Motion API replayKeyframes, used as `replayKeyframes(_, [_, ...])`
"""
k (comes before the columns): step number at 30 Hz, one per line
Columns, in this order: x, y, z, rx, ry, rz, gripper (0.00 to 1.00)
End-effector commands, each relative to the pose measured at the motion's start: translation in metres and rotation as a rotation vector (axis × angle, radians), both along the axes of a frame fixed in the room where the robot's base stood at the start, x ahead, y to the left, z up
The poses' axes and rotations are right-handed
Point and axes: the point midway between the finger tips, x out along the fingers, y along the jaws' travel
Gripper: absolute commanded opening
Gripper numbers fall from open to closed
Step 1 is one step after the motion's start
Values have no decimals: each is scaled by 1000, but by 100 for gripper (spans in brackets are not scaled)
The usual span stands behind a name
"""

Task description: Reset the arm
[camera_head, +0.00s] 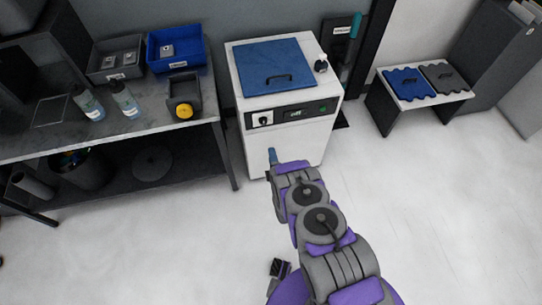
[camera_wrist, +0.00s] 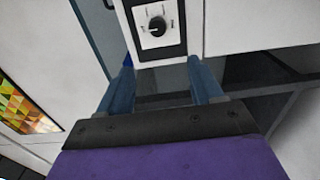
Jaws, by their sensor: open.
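My gripper (camera_wrist: 160,72) is open in the wrist view, with its two blue fingers apart and nothing between them. Beyond the fingers is a black panel with a round knob (camera_wrist: 157,25) on the white machine. In the head view my purple and grey arm reaches forward from the bottom, and a blue finger of my gripper (camera_head: 272,156) shows in front of the white machine (camera_head: 285,150). The other finger is hidden there. The machine has a blue lid (camera_head: 272,68) with a handle, which is shut, and a front display reading "off".
A low stand (camera_head: 388,112) with blue and grey lids is at right. The floor (camera_head: 420,200) at right is clear.

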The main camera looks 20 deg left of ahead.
Motion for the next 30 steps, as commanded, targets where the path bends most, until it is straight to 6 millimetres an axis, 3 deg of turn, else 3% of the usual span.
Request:
replayKeyframes(17, [1, -2, 3, 6, 1, -1, 66])
replayKeyframes(23, [27, 2, 21, 36, 86, -29, 66])
replayKeyframes(30, [74, -2, 65, 109, 300, -104, 66])
